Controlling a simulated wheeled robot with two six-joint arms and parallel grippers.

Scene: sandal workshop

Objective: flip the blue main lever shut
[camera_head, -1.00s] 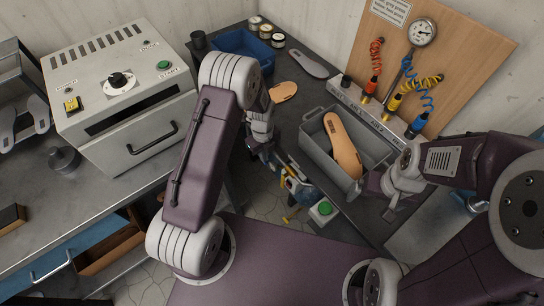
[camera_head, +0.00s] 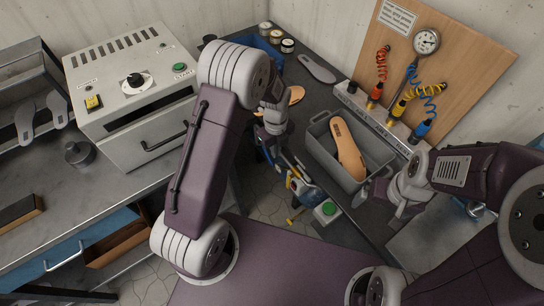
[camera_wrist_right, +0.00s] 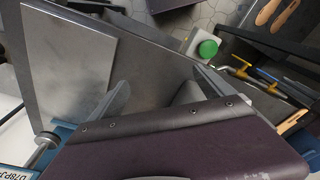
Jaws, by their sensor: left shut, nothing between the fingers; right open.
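In the head view a blue fitting (camera_head: 422,130) with a blue coiled hose stands at the right end of the grey manifold rail (camera_head: 375,120). I cannot make out a separate blue lever or its position. My right gripper (camera_head: 392,206) is right of the grey bin, low over the bench and apart from the blue fitting. In the right wrist view its two fingers (camera_wrist_right: 165,92) are spread with nothing between them. My left gripper (camera_head: 266,140) is near the bench's left edge, shut and empty, partly hidden by my arm.
A grey bin (camera_head: 320,162) holding a tan sole (camera_head: 347,148) stands on the dark bench before the rail. Red and yellow hoses and a pressure gauge (camera_head: 426,41) are on the wooden board. A green button (camera_head: 329,208) sits below the bin. A white oven (camera_head: 135,85) stands at left.

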